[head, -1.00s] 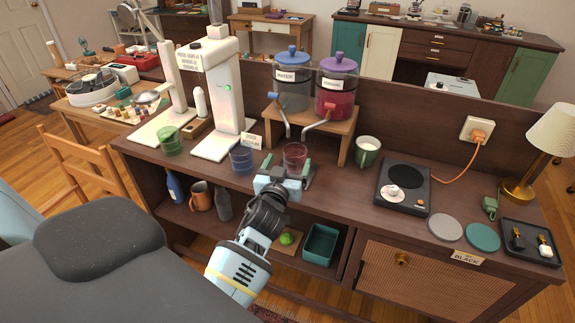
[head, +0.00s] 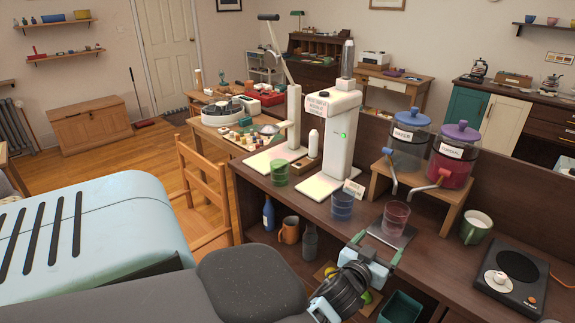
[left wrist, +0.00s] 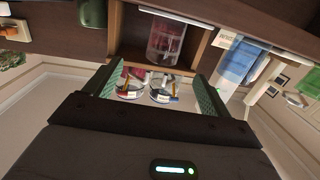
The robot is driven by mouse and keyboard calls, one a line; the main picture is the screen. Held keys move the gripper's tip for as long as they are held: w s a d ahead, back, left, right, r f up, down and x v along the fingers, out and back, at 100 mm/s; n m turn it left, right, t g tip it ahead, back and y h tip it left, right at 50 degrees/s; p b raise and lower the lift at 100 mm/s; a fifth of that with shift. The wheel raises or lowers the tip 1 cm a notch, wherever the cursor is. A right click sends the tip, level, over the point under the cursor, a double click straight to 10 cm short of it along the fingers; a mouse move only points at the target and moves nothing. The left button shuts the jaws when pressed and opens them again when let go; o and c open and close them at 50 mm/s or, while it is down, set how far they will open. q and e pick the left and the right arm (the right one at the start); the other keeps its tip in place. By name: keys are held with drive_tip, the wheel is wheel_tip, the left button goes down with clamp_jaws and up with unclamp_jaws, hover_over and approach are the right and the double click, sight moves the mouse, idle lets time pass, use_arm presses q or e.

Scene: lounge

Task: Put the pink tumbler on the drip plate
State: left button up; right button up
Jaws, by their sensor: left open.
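The pink tumbler (head: 396,219) is clear and stands upright on a thin grey plate, which looks like the drip plate (head: 379,234), before the drink dispensers' taps. It also shows in the left wrist view (left wrist: 166,42), beyond the fingertips. My left gripper (head: 378,249) is open and empty, its fingers (left wrist: 160,85) pointing at the tumbler from the counter's front side, with a gap between. The plate is partly covered by the tumbler. My right gripper is not in view.
Two dispensers, blue-lidded (head: 408,140) and purple-lidded (head: 452,155), stand behind on a wooden stand (head: 425,193). A blue tumbler (head: 343,206) and small card (head: 353,188) are left; a green mug (head: 476,228) and hot plate (head: 525,265) right. A green tumbler (head: 279,173) stands farther left.

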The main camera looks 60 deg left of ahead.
use_arm(q)
drive_tip(key=s+d+f+m+g+h, duration=0.1)
drive_tip(key=s+d+f, duration=0.4)
drive_tip(key=s, duration=0.7)
drive_tip(key=s+d+f+m+g+h, duration=0.2)
drive_tip(key=s+d+f+g+h, duration=0.1)
drive_tip(key=s+f, duration=0.7)
drive_tip(key=s+d+f+m+g+h, duration=0.2)
drive_tip(key=s+d+f, duration=0.4)
drive_tip(key=s, duration=1)
drive_tip(key=shift+d+f+g+h, duration=0.35)
drive_tip(key=shift+f+g+h, duration=0.15)
drive_tip(key=shift+f+g, duration=0.5)
